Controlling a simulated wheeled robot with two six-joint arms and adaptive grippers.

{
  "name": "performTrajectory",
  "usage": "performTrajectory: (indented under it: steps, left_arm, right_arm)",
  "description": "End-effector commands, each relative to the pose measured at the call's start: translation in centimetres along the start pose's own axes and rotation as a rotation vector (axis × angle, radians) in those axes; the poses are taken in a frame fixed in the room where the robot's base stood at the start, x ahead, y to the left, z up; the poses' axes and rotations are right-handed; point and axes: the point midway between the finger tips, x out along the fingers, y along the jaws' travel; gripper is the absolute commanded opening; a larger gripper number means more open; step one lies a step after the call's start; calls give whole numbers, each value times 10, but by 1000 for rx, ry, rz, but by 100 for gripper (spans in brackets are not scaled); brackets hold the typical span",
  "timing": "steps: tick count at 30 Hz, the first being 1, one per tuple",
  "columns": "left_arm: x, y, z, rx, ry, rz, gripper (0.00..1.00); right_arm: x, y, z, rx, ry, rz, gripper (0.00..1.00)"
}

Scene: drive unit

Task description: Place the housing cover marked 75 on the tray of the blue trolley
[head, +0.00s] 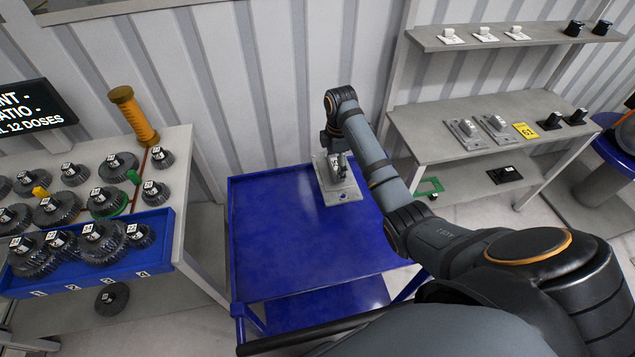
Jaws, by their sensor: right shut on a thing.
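A grey housing cover (346,190) is at the back of the blue trolley's tray (270,235), near the back edge. It appears to lie on the tray or just above it; I cannot tell which. Its number cannot be read from here. My right gripper (338,160) points down and is shut on the raised part of this cover. My right arm reaches in from the lower right and hides part of the tray's right side. My left gripper is not in view.
A bench on the left holds several dark gears (107,200) and a blue bin (150,258). A grey shelf unit (420,125) on the right carries two grey covers (467,133) and a yellow card (525,131). The tray's left and front areas are clear.

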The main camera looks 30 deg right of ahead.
Motion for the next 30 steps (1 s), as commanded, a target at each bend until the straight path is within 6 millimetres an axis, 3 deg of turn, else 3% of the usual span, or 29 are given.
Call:
performTrajectory:
  steps: [1, 10, 19, 25, 30]
  left_arm:
    - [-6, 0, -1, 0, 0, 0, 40]
    - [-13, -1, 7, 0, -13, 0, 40]
    - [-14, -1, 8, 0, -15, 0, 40]
    - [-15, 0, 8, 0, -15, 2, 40]
    - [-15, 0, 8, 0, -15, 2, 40]
  right_arm:
    - [0, 3, -11, -3, 4, 0, 30]
    - [45, 13, -43, -2, 2, 1, 30]
    - [57, 16, -51, 0, 1, 2, 30]
    - [86, 16, -54, -1, 0, -1, 30]
    - [92, 16, -53, -1, 0, 3, 30]
